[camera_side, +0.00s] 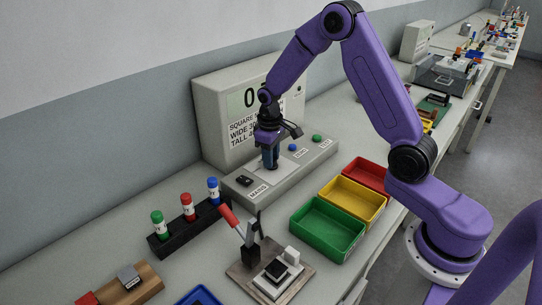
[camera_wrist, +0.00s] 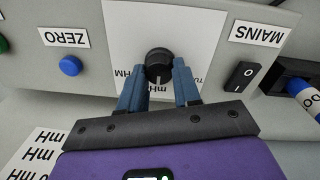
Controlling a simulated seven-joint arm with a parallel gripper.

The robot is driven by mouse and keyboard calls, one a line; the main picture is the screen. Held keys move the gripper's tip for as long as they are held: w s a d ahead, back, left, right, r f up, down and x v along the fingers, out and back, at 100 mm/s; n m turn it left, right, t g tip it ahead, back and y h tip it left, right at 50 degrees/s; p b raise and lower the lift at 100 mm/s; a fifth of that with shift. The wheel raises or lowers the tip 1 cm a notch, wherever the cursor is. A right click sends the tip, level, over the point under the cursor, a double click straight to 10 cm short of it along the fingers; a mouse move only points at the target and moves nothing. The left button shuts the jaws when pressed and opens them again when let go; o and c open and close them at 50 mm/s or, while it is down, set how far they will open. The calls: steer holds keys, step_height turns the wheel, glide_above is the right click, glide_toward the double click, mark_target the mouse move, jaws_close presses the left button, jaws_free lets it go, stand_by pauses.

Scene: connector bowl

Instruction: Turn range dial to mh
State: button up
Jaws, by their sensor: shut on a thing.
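The range dial (camera_wrist: 158,62) is a round black knob on a white label plate (camera_wrist: 121,22) on the front of the meter. In the wrist view the plate's print is upside down; "mH" reads just below the dial, with other partly hidden marks to the sides. A small light mark shows on the knob's lower part, toward "mH", but its exact aim is hard to tell. My gripper (camera_wrist: 157,70) has its blue fingers on both sides of the knob, shut on it. In the side view my gripper (camera_side: 270,164) reaches down to the panel and hides the dial.
The meter (camera_side: 220,115) has a blue ZERO button (camera_wrist: 70,65) left of the dial and a black MAINS switch (camera_wrist: 239,76) right of it in the wrist view. In the side view, a marker rack (camera_side: 190,230), a red-handled lever device (camera_side: 250,250) and colored bins (camera_side: 326,230) stand in front.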

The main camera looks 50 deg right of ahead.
steer(key=o, duration=1.1)
steer(key=shift+c, duration=0.2)
step_height(320, 180, up, 18)
steer(key=shift+s+a+f, duration=0.15)
steer(key=shift+a+f, duration=0.1)
steer(key=shift+a, duration=0.1)
steer(key=s+a+n, duration=0.4)
steer(key=s+a, duration=0.6)
steer(key=s, duration=0.4)
steer(key=s+d+f+n, duration=0.1)
steer(key=s+f+n, duration=0.1)
steer(key=s, duration=0.7)
steer(key=s+d+f+n+y, duration=0.1)
steer(key=s+f+n, duration=0.1)
steer(key=s, duration=0.8)
steer(key=shift+s+f+n, duration=0.15)
steer(key=shift+f+n, duration=0.15)
steer(key=shift+n, duration=0.5)
